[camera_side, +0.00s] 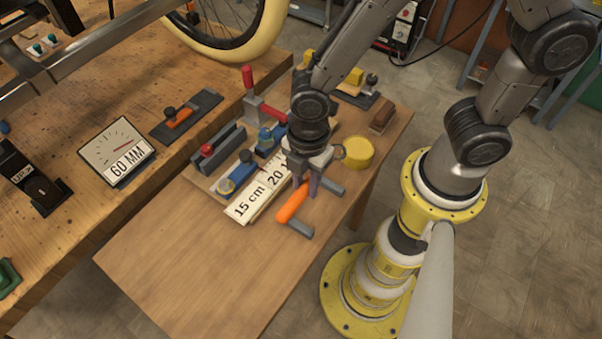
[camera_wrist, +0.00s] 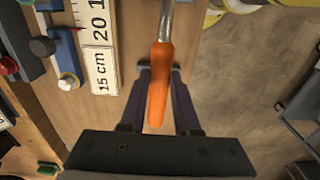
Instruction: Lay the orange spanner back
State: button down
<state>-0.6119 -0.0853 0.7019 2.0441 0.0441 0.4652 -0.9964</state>
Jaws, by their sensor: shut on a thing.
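The orange-handled spanner (camera_side: 291,207) is between the fingers of my gripper (camera_side: 306,188), above the small wooden table. In the wrist view, the orange handle (camera_wrist: 159,84) lies between the two dark fingers (camera_wrist: 160,72), which are closed on it. Its metal shaft (camera_wrist: 166,20) runs up out of that picture, so its head is hidden there. In the side view my wrist covers the shaft end. Two grey pieces (camera_side: 298,229) (camera_side: 331,185) stand close to the right of the handle; the side view does not show clearly whether the spanner touches them.
A white 15–20 cm scale (camera_side: 247,203) lies left of the spanner. A blue clamp (camera_side: 236,173), a red-handled toggle clamp (camera_side: 249,90) and a yellow round thing (camera_side: 358,152) are near. The table's front left (camera_side: 190,265) is clear.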

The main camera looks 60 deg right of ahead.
jog(key=shift+f, duration=3.8)
jog(key=c, duration=0.5)
grip_release()
jog(key=shift+c, duration=0.2)
jog(key=shift+r, duration=0.1)
notch_tip(320, 180, up, 14)
jog(key=shift+d+f, duration=0.15)
